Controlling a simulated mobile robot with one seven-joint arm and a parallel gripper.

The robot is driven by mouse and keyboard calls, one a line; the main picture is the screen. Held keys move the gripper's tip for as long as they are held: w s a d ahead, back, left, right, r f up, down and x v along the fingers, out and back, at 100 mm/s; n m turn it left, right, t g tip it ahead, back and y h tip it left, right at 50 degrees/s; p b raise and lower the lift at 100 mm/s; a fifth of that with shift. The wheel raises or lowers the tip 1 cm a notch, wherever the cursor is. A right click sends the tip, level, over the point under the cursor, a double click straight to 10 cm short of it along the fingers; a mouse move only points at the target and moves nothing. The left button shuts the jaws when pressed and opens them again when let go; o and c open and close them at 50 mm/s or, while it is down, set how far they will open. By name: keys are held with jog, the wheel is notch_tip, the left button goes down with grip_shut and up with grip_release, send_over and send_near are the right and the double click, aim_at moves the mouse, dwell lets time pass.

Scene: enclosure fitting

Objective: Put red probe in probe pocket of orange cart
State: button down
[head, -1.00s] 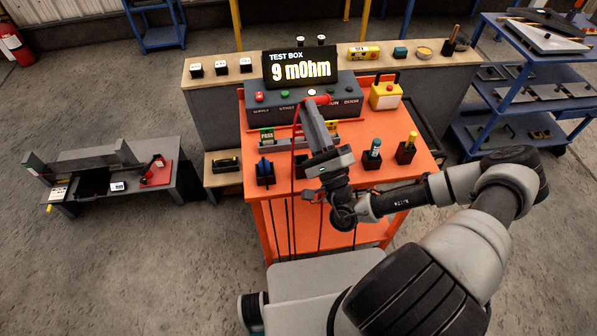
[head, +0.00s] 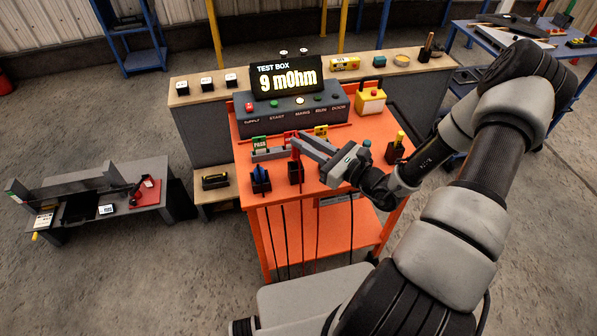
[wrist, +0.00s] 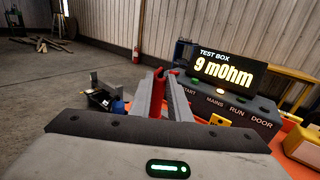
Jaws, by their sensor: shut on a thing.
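The red probe (head: 296,152) is held between the fingertips of my gripper (head: 298,142), over the front part of the orange cart (head: 333,205). It points down at a black pocket (head: 296,174) near the cart's front edge; I cannot tell whether its tip is inside or just above. In the wrist view the red probe (wrist: 158,74) shows between the far ends of my gripper's fingers (wrist: 167,85); its lower end is hidden. A black holder with a blue item (head: 261,178) stands just left of this pocket.
A holder with a yellow-topped item (head: 397,148) stands at the cart's right. The test box (head: 290,108) at the back reads 9 mOhm. A grey bench (head: 100,185) is at left.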

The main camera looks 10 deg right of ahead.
notch_tip(320, 180, down, 8)
jog(key=shift+r, duration=0.15)
dwell(0.3)
jog(key=c, duration=1.7)
grip_release()
jog(key=shift+o, duration=0.2)
jog(key=b+v, duration=0.1)
jog(key=v, duration=1.1)
jog(key=shift+b, duration=0.35)
